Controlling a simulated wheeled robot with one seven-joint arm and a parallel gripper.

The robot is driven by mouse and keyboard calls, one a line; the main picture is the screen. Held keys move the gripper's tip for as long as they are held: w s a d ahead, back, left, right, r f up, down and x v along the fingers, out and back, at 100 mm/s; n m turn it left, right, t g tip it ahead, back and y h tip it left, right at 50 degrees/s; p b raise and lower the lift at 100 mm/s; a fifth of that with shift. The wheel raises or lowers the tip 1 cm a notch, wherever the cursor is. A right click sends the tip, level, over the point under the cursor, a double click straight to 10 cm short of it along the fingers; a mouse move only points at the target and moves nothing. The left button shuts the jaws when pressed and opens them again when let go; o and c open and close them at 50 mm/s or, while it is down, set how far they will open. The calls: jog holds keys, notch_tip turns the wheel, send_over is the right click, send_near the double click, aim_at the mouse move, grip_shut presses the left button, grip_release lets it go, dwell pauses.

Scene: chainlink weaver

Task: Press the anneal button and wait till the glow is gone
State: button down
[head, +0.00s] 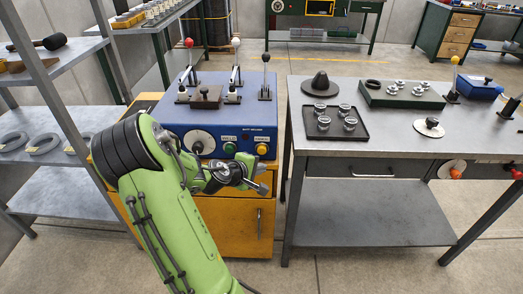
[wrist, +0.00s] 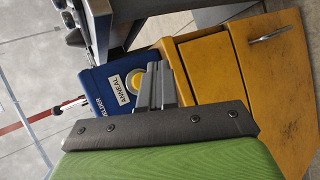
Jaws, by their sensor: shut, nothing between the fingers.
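The blue butt welder (head: 185,118) sits on a yellow cabinet, with a green weld button (head: 229,147) and a yellow anneal button (head: 262,149) on its front. The anneal button (wrist: 137,80) also shows in the wrist view, beside its white ANNEAL label (wrist: 118,91), partly covered by my fingers. My gripper (head: 264,187) is shut and empty, in front of the welder and a little below the anneal button in the head view. In the wrist view my fingertips (wrist: 154,70) overlap the button's right side; I cannot tell whether they touch it. I see no glow on the welder.
Levers with red, white and black knobs (head: 265,57) stand on the welder. A grey workbench (head: 375,215) to the right holds a dark tray (head: 335,132) and a green block (head: 402,99). A metal shelf (head: 45,185) stands close on the left.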

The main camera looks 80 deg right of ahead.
jog(key=shift+w+d+p, duration=0.2)
jog(key=shift+w+d, duration=0.05)
jog(key=shift+d, duration=0.75)
jog(key=shift+w+d+p, duration=0.15)
jog(key=shift+w+d, duration=0.05)
jog(key=shift+d, duration=0.8)
jog(key=shift+d, duration=0.1)
dwell(0.3)
jog(key=shift+w+d, duration=0.1)
jog(key=shift+d, duration=0.2)
jog(key=shift+w+d, duration=0.1)
jog(key=shift+d, duration=0.35)
dwell(0.7)
jog(key=shift+a, duration=0.15)
jog(key=shift+s+a, duration=0.2)
jog(key=shift+a, duration=0.5)
jog(key=a, duration=0.2)
jog(key=s+a+b, duration=0.1)
jog(key=a, duration=0.2)
